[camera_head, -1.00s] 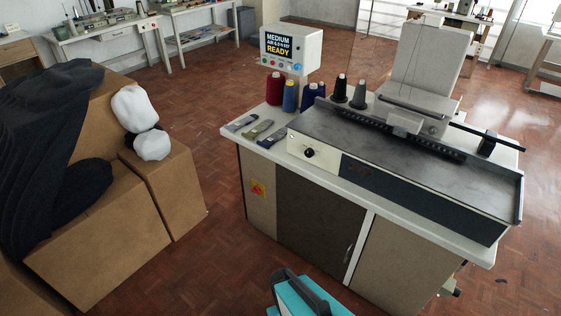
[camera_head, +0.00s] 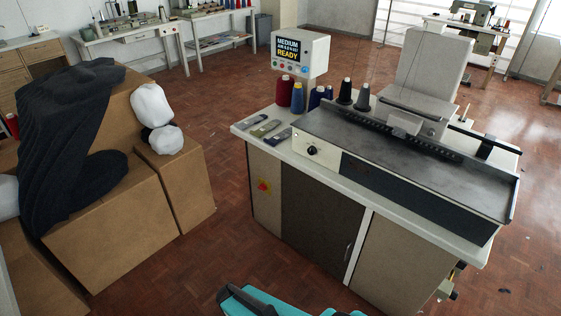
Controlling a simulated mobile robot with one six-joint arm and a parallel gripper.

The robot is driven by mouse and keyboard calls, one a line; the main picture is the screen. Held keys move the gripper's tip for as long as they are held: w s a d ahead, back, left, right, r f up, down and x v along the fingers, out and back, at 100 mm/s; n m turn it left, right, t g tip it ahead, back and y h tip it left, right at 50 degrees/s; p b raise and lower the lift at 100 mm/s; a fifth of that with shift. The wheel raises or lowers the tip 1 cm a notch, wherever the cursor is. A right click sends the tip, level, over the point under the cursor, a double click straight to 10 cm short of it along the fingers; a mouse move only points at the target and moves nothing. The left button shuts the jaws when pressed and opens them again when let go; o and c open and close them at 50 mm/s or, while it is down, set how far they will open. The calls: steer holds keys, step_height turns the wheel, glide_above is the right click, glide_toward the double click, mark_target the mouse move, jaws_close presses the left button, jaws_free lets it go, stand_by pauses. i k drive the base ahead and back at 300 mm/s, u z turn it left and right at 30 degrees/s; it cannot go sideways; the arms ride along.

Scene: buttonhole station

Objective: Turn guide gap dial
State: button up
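The guide gap dial appears to be the small round black knob (camera_head: 312,151) with a pale mark, on the front left of the buttonhole machine (camera_head: 420,160). The knob's setting is too small to read. The machine has a long grey bed and stands on a white-topped cabinet (camera_head: 365,221). My gripper is not in view. Only teal and black parts, probably my own body, show at the bottom edge, well short of the knob.
A display box (camera_head: 300,54) reading "MEDIUM" and "READY" stands behind the bed, near several thread cones (camera_head: 298,97). Small flat tools (camera_head: 265,128) lie left of the knob. Cardboard boxes (camera_head: 125,225) with dark cloth (camera_head: 70,140) stand left. Brick-patterned floor (camera_head: 232,240) is clear between.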

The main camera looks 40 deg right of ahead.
mark_target(311, 150)
steer(key=z, duration=0.65)
steer(key=k, duration=0.2)
steer(key=u, duration=2.9)
steer(key=k, duration=0.6)
steer(key=z, duration=0.85)
